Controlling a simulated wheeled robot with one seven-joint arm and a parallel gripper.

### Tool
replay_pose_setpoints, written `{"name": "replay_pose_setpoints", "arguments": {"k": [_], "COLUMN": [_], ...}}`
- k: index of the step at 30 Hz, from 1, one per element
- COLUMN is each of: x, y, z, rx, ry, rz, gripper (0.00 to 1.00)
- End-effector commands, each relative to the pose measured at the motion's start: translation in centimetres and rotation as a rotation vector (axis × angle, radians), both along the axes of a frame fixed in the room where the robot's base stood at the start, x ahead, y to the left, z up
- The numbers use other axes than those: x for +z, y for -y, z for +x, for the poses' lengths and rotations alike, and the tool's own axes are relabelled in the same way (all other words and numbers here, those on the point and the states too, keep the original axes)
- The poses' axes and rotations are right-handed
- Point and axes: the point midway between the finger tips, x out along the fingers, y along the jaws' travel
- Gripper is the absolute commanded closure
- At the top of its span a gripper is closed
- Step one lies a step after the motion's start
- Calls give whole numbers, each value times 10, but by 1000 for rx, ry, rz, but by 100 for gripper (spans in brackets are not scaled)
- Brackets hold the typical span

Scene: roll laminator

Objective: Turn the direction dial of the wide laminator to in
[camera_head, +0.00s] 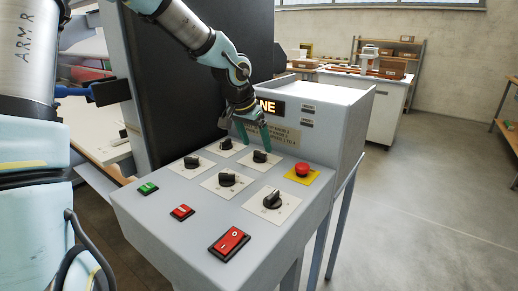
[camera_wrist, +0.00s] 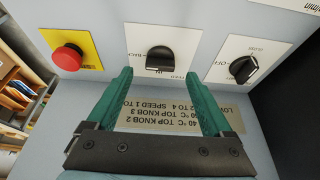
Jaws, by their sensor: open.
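The laminator's control panel (camera_head: 165,215) is a sloped grey top with several black dials on white plates. My gripper (camera_head: 255,146) is open, its teal fingers pointing down at the back row of dials. In the wrist view my gripper (camera_wrist: 162,75) has a dial (camera_wrist: 159,59) just beyond and between its fingertips, apart from both. This dial's plate has small lettering, upside down and only partly legible, seemingly including BACK. The same dial shows in the head view (camera_head: 260,156), beside the fingertips. I cannot read its setting for certain.
A red mushroom button (camera_wrist: 67,57) on yellow sits beside that dial; another dial (camera_wrist: 242,68) is on its other side. A lettered plate (camera_wrist: 165,118) lies beneath my fingers. Green (camera_head: 148,188) and red (camera_head: 182,211) buttons and a red rocker switch (camera_head: 230,240) are nearer the front.

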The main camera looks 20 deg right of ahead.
Motion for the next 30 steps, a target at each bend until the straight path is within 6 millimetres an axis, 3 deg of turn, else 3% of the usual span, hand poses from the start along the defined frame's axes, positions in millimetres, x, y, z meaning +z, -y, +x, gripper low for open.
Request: {"name": "replay_pose_setpoints", "arguments": {"k": [7, 18, 30], "x": [-27, -31, -31], "y": [10, 11, 11], "z": [5, 6, 6], "rx": [0, 0, 0], "ry": [0, 1, 1], "rz": [0, 0, 0], "gripper": [15, 16, 61]}}
